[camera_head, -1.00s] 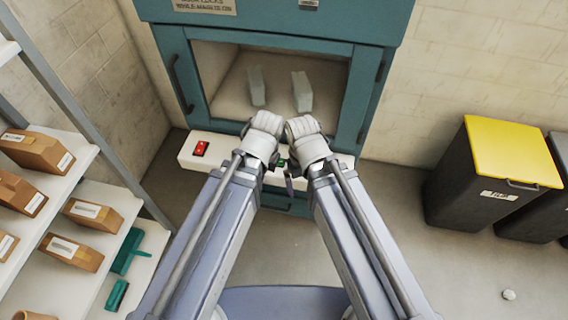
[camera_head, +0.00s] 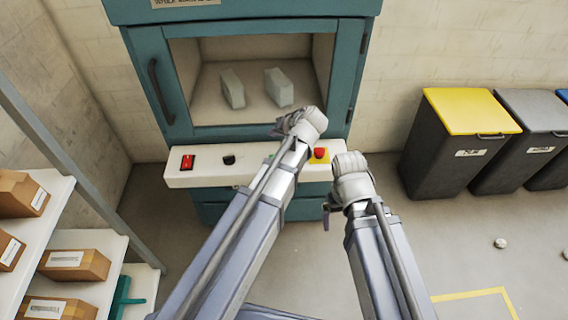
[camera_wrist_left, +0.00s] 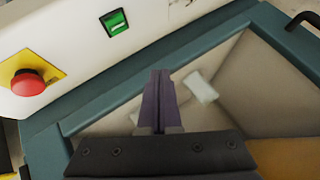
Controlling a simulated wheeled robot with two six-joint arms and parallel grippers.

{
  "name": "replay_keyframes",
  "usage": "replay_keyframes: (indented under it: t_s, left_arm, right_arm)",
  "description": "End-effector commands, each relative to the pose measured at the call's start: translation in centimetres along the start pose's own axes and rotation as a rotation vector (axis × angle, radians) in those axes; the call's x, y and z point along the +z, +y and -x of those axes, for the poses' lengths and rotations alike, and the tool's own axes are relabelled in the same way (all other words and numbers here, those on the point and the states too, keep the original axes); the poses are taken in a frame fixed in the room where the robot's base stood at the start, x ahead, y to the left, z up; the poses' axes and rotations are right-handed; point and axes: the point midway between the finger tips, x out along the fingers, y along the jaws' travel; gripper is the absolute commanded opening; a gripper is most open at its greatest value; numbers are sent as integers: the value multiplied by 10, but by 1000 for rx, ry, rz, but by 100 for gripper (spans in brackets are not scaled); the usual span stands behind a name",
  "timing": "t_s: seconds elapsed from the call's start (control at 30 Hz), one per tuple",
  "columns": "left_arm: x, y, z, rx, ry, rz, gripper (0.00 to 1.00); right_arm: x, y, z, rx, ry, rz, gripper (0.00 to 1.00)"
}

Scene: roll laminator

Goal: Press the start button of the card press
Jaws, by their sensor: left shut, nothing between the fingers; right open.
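The teal press (camera_head: 150,60) stands ahead, with a white control panel (camera_head: 205,177) below its window. In the left wrist view a green rocker button (camera_wrist_left: 115,22) sits on the panel; my left arm mostly covers it in the head view. A red mushroom button on a yellow plate (camera_head: 319,154) is right of that arm; it also shows in the left wrist view (camera_wrist_left: 28,83). My left gripper (camera_wrist_left: 158,88) is shut and empty, in front of the window and apart from the green button. My right gripper (camera_head: 329,210) is open, low right of the panel.
A red switch (camera_head: 187,162) and black knob (camera_head: 229,160) are on the panel's left. Two grey blocks (camera_head: 279,87) lie behind the window. Shelves with brown boxes (camera_head: 75,264) stand left. A yellow-lidded bin (camera_head: 455,145) and others stand right. The right floor is mostly clear.

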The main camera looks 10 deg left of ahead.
Motion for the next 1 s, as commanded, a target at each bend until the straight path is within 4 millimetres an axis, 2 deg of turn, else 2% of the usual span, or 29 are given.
replay_keyframes:
  t_s: [0.57, 0.77, 1.0]
  left_arm:
    - [2, 3, -5, -3, 3, 1, 0]
    - [11, 12, -18, -2, 3, 1, 0]
    - [28, 29, -41, -2, 3, 1, 0]
  right_arm:
    - [0, -1, -7, 0, 0, 0, 100]
    - [-2, -2, -25, 0, 0, 0, 100]
    - [-4, -6, -57, 0, 0, 0, 100]
